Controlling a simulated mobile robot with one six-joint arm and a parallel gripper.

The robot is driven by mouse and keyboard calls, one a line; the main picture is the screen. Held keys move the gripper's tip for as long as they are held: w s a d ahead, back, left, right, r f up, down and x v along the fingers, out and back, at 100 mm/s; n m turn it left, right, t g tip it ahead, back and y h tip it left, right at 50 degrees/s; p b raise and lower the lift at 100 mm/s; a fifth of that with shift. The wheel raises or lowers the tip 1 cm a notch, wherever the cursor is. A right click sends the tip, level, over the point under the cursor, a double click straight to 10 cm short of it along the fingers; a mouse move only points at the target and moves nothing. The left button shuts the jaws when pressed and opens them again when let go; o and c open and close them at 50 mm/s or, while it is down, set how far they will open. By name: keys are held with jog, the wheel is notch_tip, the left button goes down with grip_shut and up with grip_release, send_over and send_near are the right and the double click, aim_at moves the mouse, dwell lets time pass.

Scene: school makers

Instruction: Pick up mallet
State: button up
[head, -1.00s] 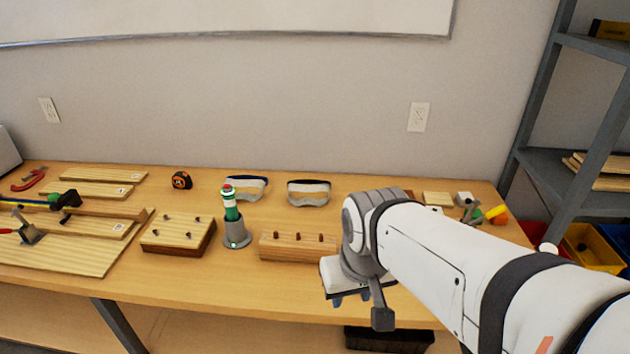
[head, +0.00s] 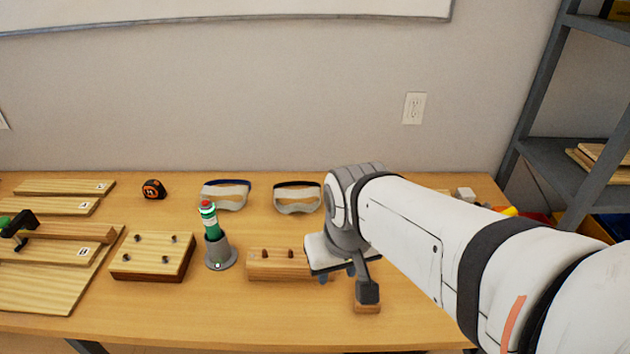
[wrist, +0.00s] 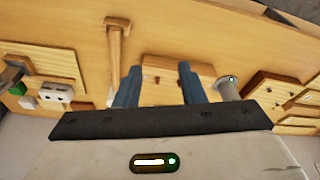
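The mallet (wrist: 117,45) lies on the wooden table, with its pale handle and block-shaped head showing in the wrist view. It lies just left of my gripper (wrist: 158,66) there, apart from the fingers. In the head view, a small wooden block that looks like the mallet's head (head: 367,308) shows below my wrist; my arm hides the rest. My gripper is open, its two blue fingers apart and empty, above the table beside a wooden block with dark pegs (head: 270,270). That block also shows between and beyond the fingers in the wrist view (wrist: 200,72).
A green-and-white bottle in a grey holder (head: 219,253) stands left of the peg block. Another peg board (head: 150,262), safety goggles (head: 297,198), a tape measure (head: 153,189) and several planks (head: 60,187) lie around. A grey shelf (head: 560,160) stands at right.

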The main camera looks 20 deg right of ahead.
jog(key=shift+o, duration=1.3)
jog(key=shift+w+d+f, duration=0.1)
jog(key=shift+w+d, duration=0.1)
jog(key=shift+w, duration=0.05)
jog(key=o, duration=0.5)
jog(key=w+d+f+m, duration=0.1)
jog(key=w, duration=0.2)
jog(key=w+d+f+m+h+b, duration=0.1)
jog(key=w+d+f, duration=0.1)
jog(key=w, duration=0.2)
jog(key=w+d+f+m+b, duration=0.1)
jog(key=w+d, duration=0.1)
jog(key=w, duration=0.1)
jog(key=shift+w+d+f+t, duration=0.25)
jog(key=shift+w+t, duration=0.05)
jog(key=shift+w, duration=0.1)
jog(key=shift+c, duration=0.2)
jog(key=shift+w+d+f+m+t+h+b, duration=0.15)
jog(key=shift+w+d+f+m+h+b, duration=0.3)
jog(key=shift+w+d+f, duration=1.7)
jog(key=shift+w+d+f+m+t+b, duration=0.15)
jog(key=shift+w+d+f+m, duration=0.9)
jog(key=shift+w+f, duration=1.9)
jog(key=shift+w+d+f+m+t+h+b, duration=0.1)
jog(key=shift+w+d+f+m+h+b, duration=0.2)
jog(key=shift+w+d+f, duration=2.2)
